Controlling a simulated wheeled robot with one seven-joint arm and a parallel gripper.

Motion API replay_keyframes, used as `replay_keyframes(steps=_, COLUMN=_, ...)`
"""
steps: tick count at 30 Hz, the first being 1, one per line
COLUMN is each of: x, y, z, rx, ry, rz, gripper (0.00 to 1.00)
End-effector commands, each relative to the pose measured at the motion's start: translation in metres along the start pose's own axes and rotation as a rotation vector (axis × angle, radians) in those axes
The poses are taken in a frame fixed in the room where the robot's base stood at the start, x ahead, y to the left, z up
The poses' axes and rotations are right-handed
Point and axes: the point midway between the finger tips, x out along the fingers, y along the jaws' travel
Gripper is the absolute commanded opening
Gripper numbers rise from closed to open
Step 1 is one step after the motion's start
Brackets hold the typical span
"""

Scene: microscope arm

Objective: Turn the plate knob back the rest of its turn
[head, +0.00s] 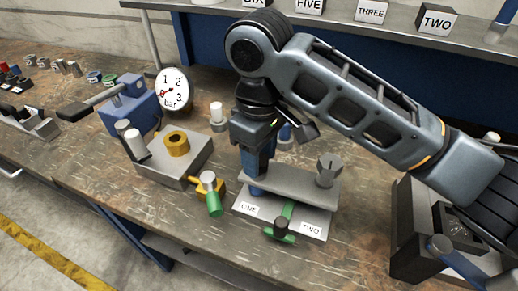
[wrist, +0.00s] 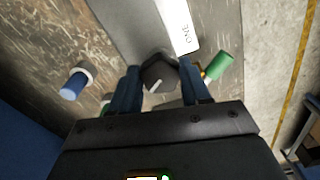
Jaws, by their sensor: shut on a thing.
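My gripper (head: 258,180) points straight down over the left end of the grey plate (head: 290,184). In the wrist view, its two blue fingers (wrist: 160,84) stand on either side of a dark grey plate knob (wrist: 159,71) and are shut on it. The knob's top carries a short white line. In the head view this knob is hidden behind the fingers. Beside it lies the white ONE label (wrist: 184,26); a TWO label (head: 311,229) shows further right. A second grey knob (head: 328,168) stands on the plate's right end.
A green lever with a dark knob (head: 281,228) sits at the plate's front. To the left are a yellow-and-green valve (head: 209,189), a grey block with a yellow ring (head: 177,144), a blue vice (head: 130,107) and a gauge (head: 173,90). A dark box (head: 408,235) stands right.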

Motion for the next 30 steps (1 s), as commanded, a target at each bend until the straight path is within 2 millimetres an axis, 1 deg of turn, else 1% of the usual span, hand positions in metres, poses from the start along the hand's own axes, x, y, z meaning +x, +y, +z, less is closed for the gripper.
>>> replay_keyframes(steps=30, x=0.0042, y=0.0036, z=-0.0015, rx=-0.964, ry=-0.005, rz=-0.005, gripper=0.16)
